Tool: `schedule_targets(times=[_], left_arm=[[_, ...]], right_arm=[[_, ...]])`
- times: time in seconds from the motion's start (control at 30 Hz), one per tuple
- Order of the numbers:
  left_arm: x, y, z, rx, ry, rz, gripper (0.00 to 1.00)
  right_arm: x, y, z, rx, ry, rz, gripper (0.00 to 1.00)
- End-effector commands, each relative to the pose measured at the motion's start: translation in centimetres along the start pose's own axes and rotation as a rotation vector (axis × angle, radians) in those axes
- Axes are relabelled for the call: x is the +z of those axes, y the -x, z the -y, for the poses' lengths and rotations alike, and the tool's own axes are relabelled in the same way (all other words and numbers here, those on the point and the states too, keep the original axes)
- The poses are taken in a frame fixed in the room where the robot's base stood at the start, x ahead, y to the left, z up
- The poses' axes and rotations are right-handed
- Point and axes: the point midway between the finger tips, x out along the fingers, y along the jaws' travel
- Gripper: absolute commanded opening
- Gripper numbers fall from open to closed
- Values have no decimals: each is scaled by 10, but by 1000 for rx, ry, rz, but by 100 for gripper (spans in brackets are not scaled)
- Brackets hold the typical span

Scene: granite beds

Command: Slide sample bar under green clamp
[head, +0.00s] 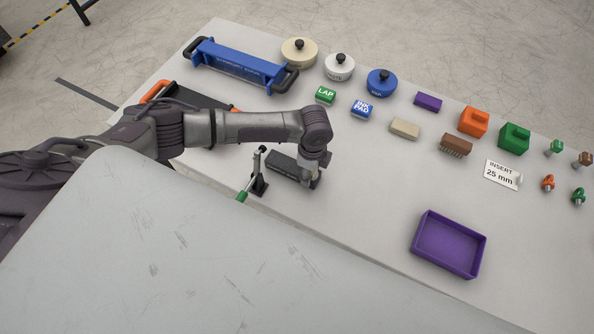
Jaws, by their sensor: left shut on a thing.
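The sample bar (288,165) is a dark grey block lying on the light table, its left end close to the clamp. The green clamp (260,182) is a small black toggle clamp with a green-tipped handle (242,197), just left of the bar. Its arm stands raised. My left gripper (313,183) points down and is shut on the bar at its right end; the fingertips are partly hidden by the wrist. A gap seems to show between bar and clamp, though I cannot tell exactly. My right gripper is not in view.
A purple tray (415,247) stands at the right front. An INSERT 25 mm card (502,175), coloured blocks, knobs and round lidded weights line the back. A blue straightedge (238,66) lies at the back left. The table between bar and tray is clear.

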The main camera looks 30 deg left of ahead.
Motion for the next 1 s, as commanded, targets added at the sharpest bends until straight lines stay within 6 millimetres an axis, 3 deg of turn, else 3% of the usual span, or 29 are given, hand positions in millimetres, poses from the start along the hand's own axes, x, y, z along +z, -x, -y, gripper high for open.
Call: schedule_targets(times=[1.0], left_arm=[[43,0,-5,2,3,4,14]], right_arm=[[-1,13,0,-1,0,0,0]])
